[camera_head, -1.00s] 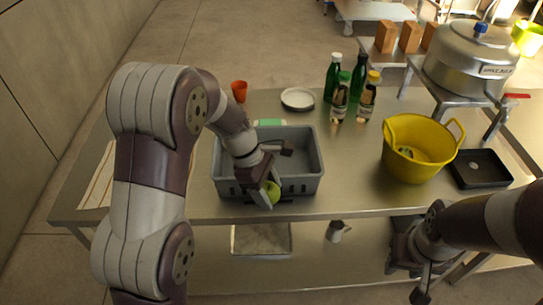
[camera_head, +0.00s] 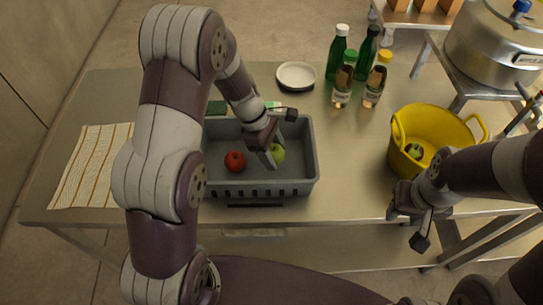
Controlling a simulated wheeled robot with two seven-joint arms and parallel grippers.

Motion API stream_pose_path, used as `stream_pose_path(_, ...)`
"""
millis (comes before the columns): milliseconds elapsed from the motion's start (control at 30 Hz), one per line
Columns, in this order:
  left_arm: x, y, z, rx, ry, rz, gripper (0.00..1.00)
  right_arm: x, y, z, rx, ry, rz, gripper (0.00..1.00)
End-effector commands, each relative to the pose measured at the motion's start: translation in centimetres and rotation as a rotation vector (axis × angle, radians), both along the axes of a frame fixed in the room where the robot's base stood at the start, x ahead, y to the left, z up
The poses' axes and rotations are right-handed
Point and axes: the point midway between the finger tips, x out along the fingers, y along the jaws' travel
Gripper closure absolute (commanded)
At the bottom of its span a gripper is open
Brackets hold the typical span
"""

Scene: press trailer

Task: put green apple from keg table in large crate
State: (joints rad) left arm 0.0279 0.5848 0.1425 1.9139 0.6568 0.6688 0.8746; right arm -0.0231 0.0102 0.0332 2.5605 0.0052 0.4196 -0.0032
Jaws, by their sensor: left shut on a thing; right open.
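The green apple (camera_head: 277,153) is held between the fingers of my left gripper (camera_head: 270,155), over the inside of the large grey crate (camera_head: 313,160). I cannot tell whether the apple touches the crate floor. A red apple (camera_head: 235,161) lies in the crate, just left of the green one. My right gripper (camera_head: 421,226) is open and empty near the table's front edge, in front of the yellow tub. My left arm covers the crate's left side.
A yellow tub (camera_head: 437,127) with something green inside stands to the right. Several bottles (camera_head: 343,84) and a white plate (camera_head: 296,75) stand behind the crate. A large pot (camera_head: 494,45) is at the back right. A striped cloth (camera_head: 88,170) lies at the left.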

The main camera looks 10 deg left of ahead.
Motion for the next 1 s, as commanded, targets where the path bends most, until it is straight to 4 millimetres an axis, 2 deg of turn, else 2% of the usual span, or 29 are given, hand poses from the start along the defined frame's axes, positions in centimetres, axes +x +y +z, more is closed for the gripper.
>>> stream_pose_path(167,-0.1,0.0,-3.1,0.0,0.004,0.001,0.73,0.0,0.0,-0.1,0.0,0.0,0.0,0.57)
stream_pose_path(500,0.0,0.0,-3.6,0.001,0.0,0.0,0.73,0.0,0.0,-0.4,0.0,0.0,0.0,0.57)
stream_pose_path(533,0.0,0.0,-3.6,0.001,0.0,0.0,0.38,0.0,0.0,-0.4,0.0,0.0,0.0,0.57)
stream_pose_path(600,0.0,0.0,-3.5,0.001,0.0,0.0,0.16,0.0,0.0,-0.3,0.0,0.0,0.0,0.57)
stream_pose_path(867,0.0,0.0,-3.5,0.001,0.001,0.0,0.16,0.0,0.0,-0.3,0.0,0.0,0.0,0.57)
stream_pose_path(1000,0.1,0.4,-2.2,0.001,-0.004,0.002,0.16,0.0,0.0,-0.1,0.0,0.0,0.0,0.57)
